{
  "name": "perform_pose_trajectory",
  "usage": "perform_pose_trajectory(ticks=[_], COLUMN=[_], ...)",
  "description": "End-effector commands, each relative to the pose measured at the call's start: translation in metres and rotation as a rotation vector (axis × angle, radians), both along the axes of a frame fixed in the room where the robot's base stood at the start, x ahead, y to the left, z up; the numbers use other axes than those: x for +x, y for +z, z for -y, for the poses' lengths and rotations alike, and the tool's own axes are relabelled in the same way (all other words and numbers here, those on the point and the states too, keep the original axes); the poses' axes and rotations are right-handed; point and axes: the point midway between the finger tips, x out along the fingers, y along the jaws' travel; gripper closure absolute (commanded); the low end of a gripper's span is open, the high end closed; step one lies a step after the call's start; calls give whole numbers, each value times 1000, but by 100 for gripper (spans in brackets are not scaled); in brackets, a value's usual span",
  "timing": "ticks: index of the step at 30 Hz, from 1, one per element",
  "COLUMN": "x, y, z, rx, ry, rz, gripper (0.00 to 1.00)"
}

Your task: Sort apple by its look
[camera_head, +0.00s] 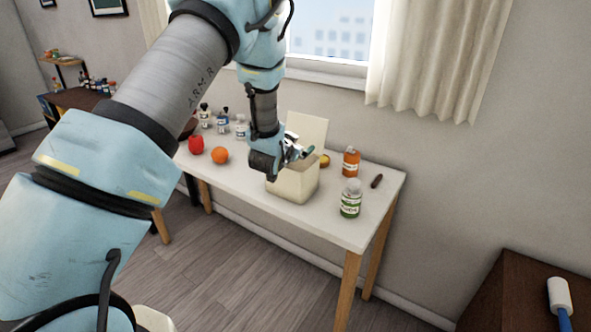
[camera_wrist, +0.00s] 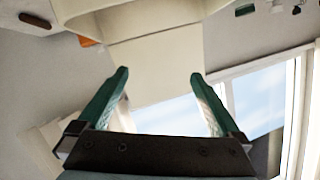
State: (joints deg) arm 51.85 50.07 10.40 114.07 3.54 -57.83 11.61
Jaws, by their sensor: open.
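A red, round apple-like fruit (camera_head: 195,145) sits on the left part of the white table, beside an orange fruit (camera_head: 220,155). A cream box (camera_head: 293,186) stands near the table's front edge, with a raised panel (camera_head: 308,129) behind its opening. My gripper (camera_head: 302,153) is above the box opening, fingers apart. In the wrist view, my gripper (camera_wrist: 157,78) shows two teal fingers with nothing between them; the box (camera_wrist: 165,28) and its panel (camera_wrist: 155,70) lie beyond them. The inside of the box is hidden in the head view.
A yellow item (camera_head: 324,160) is partly hidden behind the box. An orange bottle (camera_head: 351,162), a green-labelled bottle (camera_head: 350,199) and a dark brown object (camera_head: 376,181) stand or lie to the right. Several small bottles (camera_head: 223,120) are at the back left.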

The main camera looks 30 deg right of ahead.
Motion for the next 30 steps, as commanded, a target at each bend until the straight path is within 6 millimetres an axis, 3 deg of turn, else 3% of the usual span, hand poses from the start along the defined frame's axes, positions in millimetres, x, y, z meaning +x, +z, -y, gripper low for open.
perform_pose_trajectory(ticks=[5, 18, 30], x=[-11, -62, -72], y=[3, 25, 30], z=[-11, -64, -74], rx=[-1, -2, -1], ry=[0, 0, 0], rz=[-1, 2, 1], gripper=[0, 0, 0])
